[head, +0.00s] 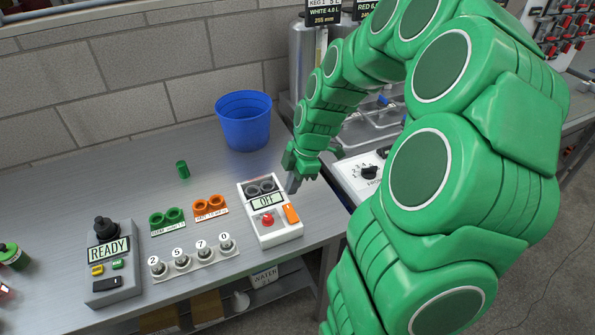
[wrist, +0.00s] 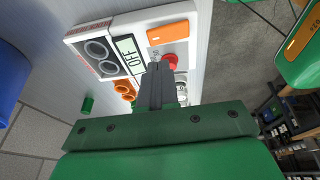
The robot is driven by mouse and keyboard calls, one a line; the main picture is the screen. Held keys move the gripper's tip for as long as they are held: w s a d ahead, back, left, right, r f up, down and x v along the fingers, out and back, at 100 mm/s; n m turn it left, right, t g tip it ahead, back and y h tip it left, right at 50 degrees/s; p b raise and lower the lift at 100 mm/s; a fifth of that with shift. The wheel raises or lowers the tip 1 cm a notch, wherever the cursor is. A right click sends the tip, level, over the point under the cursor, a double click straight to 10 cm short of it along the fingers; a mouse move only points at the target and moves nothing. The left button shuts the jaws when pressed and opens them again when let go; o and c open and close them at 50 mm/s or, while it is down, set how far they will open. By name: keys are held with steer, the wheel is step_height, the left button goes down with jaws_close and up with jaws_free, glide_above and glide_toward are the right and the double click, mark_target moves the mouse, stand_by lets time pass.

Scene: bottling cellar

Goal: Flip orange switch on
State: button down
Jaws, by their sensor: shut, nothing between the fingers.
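The orange switch (head: 291,214) is a rocker on the right side of a white box (head: 275,237) on the metal bench. The box's display (head: 267,201) reads OFF, and a red button (head: 267,220) sits below it. My gripper (head: 292,186) is shut and empty, pointing down just beyond the switch by the box's upper right edge. In the wrist view the gripper's fingers (wrist: 160,85) are together, in front of the box beside the red button (wrist: 170,62). The orange switch (wrist: 167,34) lies past the fingertips, apart from them in the picture. Contact cannot be told.
A grey box (head: 110,268) reading READY stands at the left. Green rings (head: 166,217), orange rings (head: 209,204) and a numbered strip (head: 195,262) lie between the boxes. A blue bucket (head: 243,122) and green cap (head: 182,169) stand behind. The bench's front edge is close.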

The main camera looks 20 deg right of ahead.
mark_target(287, 205)
steer(key=shift+w+d+x, duration=0.1)
steer(key=shift+d+x, duration=0.1)
steer(key=shift+x, duration=0.7)
steer(key=shift+w+d+x, duration=0.1)
steer(key=shift+d+x, duration=0.1)
steer(key=shift+x, duration=0.75)
steer(key=shift+w+d+x, duration=0.1)
steer(key=shift+d+x, duration=0.1)
steer(key=shift+x, duration=0.7)
steer(key=shift+f, duration=0.15)
steer(key=shift+f, duration=0.1)
steer(key=shift+w+f+g, duration=0.35)
steer(key=shift+f+g, duration=0.1)
steer(key=shift+g, duration=0.35)
steer(key=shift+s+r, duration=0.1)
steer(key=shift+s, duration=0.15)
steer(key=shift+s+r, duration=0.2)
steer(key=shift+s, duration=0.4)
